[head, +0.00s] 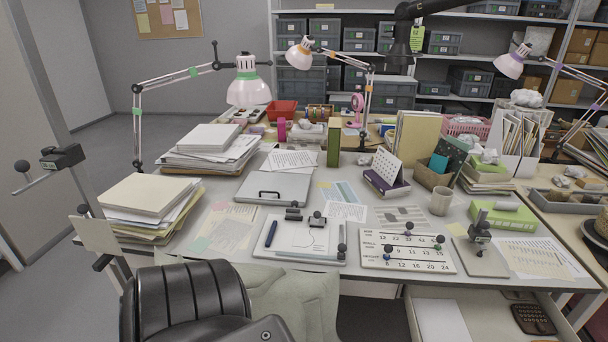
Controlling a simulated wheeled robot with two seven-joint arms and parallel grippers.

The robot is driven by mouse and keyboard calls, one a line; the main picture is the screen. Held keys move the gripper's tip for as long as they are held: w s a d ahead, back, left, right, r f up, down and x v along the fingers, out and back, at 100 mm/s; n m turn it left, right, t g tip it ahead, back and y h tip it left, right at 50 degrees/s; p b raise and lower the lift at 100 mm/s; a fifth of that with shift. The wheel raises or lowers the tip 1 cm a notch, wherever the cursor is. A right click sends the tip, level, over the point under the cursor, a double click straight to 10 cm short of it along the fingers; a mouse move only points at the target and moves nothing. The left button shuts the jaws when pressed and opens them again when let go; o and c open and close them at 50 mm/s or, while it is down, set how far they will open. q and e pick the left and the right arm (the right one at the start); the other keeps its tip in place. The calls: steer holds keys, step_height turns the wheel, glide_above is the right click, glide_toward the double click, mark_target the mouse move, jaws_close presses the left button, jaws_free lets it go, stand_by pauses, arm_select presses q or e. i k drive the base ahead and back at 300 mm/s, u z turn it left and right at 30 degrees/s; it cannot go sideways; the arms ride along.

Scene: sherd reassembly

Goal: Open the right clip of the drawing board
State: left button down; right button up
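The drawing board (265,249) lies flat near the front edge of the desk, left of the middle in the head view. It bears white sheets, the upper one with a thin curved line drawn on it. Two dark clips sit along its far edge: the left clip (293,212) and the right clip (317,220). The right clip is over the top of the sheet; it is too small to tell whether its jaw is open or shut. A dark blue pen (271,233) lies at the board's left. Neither of my grippers is in view.
A white number board with knobs (406,252) lies just right of the drawing board. A grey closed case (273,188) lies behind it, and paper stacks (144,195) stand at the left. A black chair (190,300) and green cushion (285,297) are in front of the desk.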

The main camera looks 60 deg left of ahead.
mark_target(317, 222)
steer(key=u, duration=1.15)
